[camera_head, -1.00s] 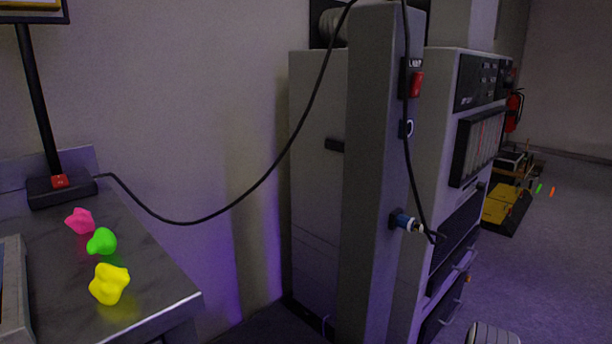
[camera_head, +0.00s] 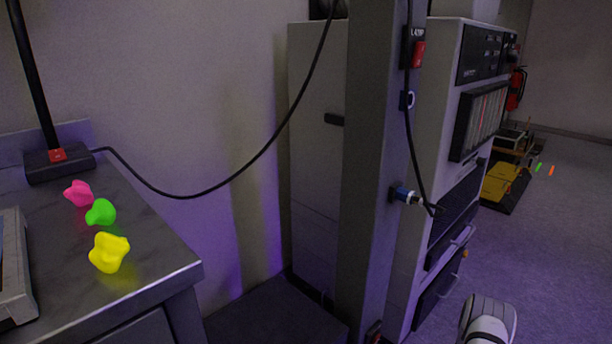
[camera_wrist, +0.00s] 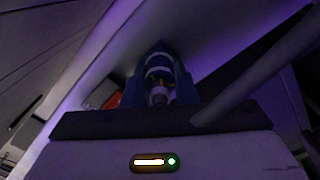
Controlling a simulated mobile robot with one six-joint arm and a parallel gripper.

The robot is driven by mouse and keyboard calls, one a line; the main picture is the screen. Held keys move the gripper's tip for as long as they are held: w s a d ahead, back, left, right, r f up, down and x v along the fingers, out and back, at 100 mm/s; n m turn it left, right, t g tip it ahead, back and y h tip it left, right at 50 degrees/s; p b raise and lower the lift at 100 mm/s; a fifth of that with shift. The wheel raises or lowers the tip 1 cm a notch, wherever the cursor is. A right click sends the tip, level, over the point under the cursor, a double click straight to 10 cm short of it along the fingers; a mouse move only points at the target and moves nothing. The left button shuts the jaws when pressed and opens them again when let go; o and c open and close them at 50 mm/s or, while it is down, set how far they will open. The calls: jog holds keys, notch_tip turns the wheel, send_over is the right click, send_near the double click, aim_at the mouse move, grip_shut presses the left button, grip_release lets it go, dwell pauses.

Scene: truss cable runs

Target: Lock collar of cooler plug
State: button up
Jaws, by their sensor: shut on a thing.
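In the wrist view my gripper (camera_wrist: 158,88) is shut around a plug (camera_wrist: 159,72) with pale rings and a blue collar. The blue jaws stand on both sides of it, and the front of the plug is dark and hard to make out. A thick dark cable-like bar runs diagonally at the right. In the head view my gripper is out of frame.
A red lamp switch (camera_head: 419,54) is high on the post. A red-brown part (camera_head: 374,332) shows low on it. A grey cabinet (camera_head: 440,120) stands behind. A bench (camera_head: 150,270) at left bears pink, green and yellow lumps. A black cable (camera_head: 220,185) sags between bench and post.

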jog(key=shift+m, duration=0.5)
grip_shut()
jog(key=shift+w+a+m+b, duration=0.15)
jog(key=shift+m+b, duration=0.2)
jog(key=shift+m, duration=1.05)
jog(key=shift+r+m, duration=0.1)
jog(key=shift+m, duration=1.3)
jog(key=o, duration=1.1)
grip_release()
jog(key=shift+v, duration=2.5)
